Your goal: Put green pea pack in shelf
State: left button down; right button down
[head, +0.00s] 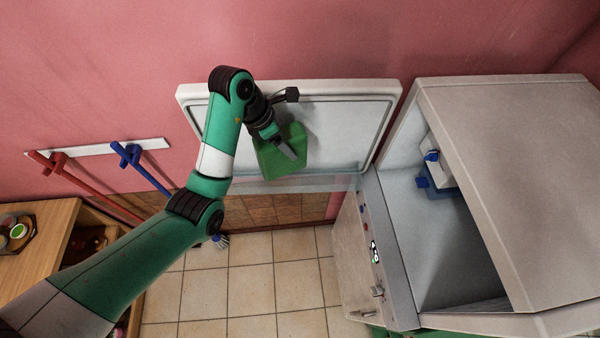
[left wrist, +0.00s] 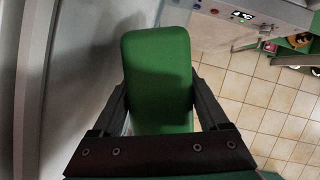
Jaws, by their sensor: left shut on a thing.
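The green pea pack (head: 271,162) is a plain green box-like pack; no label shows. My left gripper (head: 288,150) is shut on it and holds it up in the air, in front of the inner face of the open white door (head: 345,125). In the left wrist view the pack (left wrist: 157,60) sits between the two dark fingers, one on each side. The open white cabinet (head: 400,150), like a fridge or freezer, stands to the right of the pack. Its top hides much of the inside, and I cannot make out a separate shelf. My right gripper is not in view.
A blue and white object (head: 438,180) is inside the cabinet at the back. A front panel with buttons and a small display (head: 374,250) faces the tiled floor (head: 250,285). Red and blue handled tools (head: 128,155) hang on the left wall. A wooden counter (head: 45,225) stands at left.

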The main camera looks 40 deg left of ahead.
aim_at(285, 161)
pick_arm(q)
jog(key=f+b, duration=0.3)
jog(key=shift+s+f+b, duration=0.2)
jog(key=shift+f+b, duration=0.15)
jog(key=shift+f+p, duration=0.25)
jog(key=shift+p, duration=0.1)
notch_tip(285, 161, down, 4)
jog(key=shift+r, duration=0.1)
jog(key=shift+f+b, duration=0.35)
jog(key=shift+b, duration=0.15)
grip_release()
jog(key=shift+r, duration=0.1)
